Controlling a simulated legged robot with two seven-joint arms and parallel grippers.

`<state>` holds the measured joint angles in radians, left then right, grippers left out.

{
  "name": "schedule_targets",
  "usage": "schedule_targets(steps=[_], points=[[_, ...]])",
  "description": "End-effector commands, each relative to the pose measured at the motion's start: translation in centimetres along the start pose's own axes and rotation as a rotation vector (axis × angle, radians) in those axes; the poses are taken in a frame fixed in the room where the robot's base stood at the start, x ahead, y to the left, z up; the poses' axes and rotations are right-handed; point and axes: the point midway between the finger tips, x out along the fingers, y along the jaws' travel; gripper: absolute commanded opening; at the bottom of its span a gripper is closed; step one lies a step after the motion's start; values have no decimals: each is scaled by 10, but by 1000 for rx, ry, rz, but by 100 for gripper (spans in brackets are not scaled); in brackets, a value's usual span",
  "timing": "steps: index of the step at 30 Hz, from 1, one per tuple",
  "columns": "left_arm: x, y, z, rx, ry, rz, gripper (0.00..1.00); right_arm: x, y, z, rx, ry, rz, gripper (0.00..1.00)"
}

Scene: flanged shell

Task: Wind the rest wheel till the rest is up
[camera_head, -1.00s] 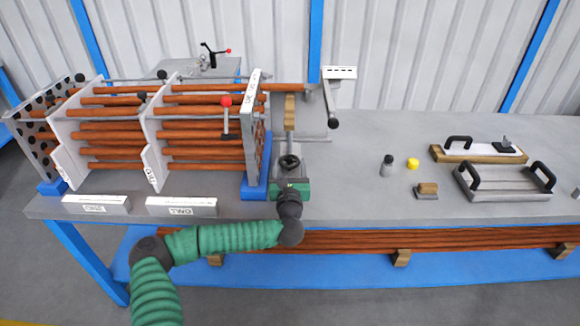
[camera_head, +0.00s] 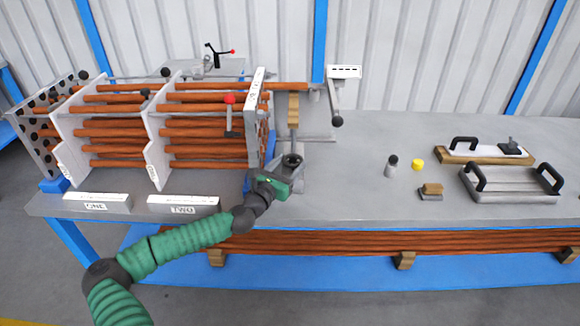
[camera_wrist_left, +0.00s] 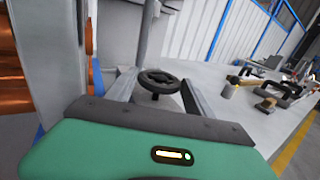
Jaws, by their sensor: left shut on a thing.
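The rest wheel (camera_head: 291,163) is a small dark handwheel low at the front of the rest's grey post (camera_head: 293,140). A wooden block (camera_head: 293,110) tops the post, close under the rod end that sticks out right of the shell; I cannot tell whether they touch. My left gripper (camera_head: 284,175), green with grey jaws, is at the wheel from the front left and is shut on it. In the left wrist view the wheel (camera_wrist_left: 160,80) lies between the grey jaws; the exact contact is hard to see. My right gripper is not in view.
The flanged shell with brown rods and white plates (camera_head: 157,150) stands close left. Blocks ONE (camera_head: 96,203) and TWO (camera_head: 182,204) lie along the front edge. A hanging crank handle (camera_head: 336,110) is right of the post. The bench is clear right of the wheel, before small parts and trays (camera_head: 510,187).

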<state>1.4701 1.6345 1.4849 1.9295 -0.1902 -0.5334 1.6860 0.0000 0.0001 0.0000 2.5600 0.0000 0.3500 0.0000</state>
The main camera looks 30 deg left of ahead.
Motion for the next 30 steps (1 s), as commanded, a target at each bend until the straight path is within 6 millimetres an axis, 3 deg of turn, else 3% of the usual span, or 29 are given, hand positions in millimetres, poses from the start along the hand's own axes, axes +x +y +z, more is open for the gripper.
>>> schedule_targets(steps=[11, 12, 16, 30], points=[[0, 2, -2, -2, 3, 0, 21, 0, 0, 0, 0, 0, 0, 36], [0, 2, -2, -2, 3, 0, 66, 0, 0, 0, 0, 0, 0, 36], [0, 2, -1, -2, 2, -1, 82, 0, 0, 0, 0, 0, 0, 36], [0, -3, 3, 1, 0, 92, 82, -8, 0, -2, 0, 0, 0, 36]])
